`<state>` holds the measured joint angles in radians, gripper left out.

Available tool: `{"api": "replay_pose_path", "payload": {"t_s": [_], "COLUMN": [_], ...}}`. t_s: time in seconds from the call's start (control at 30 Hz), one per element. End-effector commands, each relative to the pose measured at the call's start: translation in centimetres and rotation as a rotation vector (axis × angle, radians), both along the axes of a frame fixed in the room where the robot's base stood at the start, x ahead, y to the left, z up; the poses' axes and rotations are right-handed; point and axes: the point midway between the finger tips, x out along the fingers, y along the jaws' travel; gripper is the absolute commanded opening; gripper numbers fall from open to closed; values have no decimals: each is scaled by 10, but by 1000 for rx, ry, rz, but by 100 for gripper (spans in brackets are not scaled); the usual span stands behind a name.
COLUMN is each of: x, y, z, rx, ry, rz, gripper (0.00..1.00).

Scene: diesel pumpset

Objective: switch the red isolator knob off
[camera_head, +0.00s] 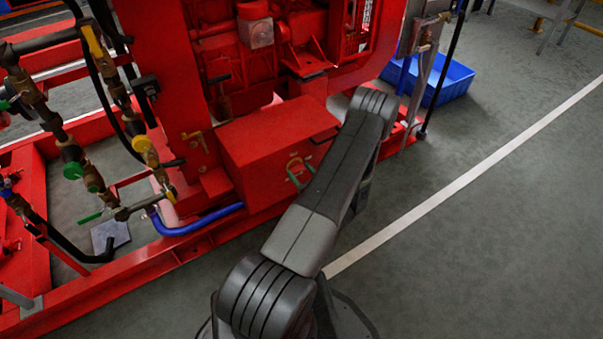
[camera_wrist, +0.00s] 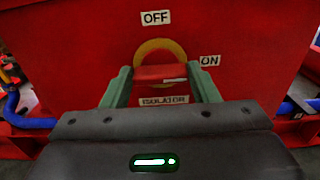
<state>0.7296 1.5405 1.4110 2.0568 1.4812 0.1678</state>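The red isolator knob (camera_wrist: 160,73) sits on a yellow round plate (camera_wrist: 160,52) on the front of a red box. Its bar lies level, and a white mark on it points right, towards the ON label (camera_wrist: 210,61). The OFF label (camera_wrist: 155,18) is above, and the ISOLATOR label (camera_wrist: 164,100) is below. My gripper (camera_wrist: 160,80) has its green fingers spread, one at each side of the bar. I cannot tell whether they touch it. In the head view my gripper (camera_head: 299,172) is at the box front, and the knob is hardly distinguishable.
The red box (camera_head: 275,138) is part of the red pumpset. Pipes and valves (camera_head: 75,160) stand to the left, with a blue hose (camera_head: 200,221) low beside the box. A blue crate (camera_head: 450,80) is on the floor at the back. The floor at right is clear.

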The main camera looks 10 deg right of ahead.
Motion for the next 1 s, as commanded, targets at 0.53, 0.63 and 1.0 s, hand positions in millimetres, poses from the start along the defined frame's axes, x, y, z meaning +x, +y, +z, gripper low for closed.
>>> {"api": "replay_pose_path", "payload": {"t_s": [0.53,0.63,1.0], "x": [0,0,-1], "y": [1,1,2], "z": [-4,-4,-6], "rx": [-165,-247,-577], "ry": [-60,-90,-210], "rz": [1,1,1], "gripper": [32,32,32]}}
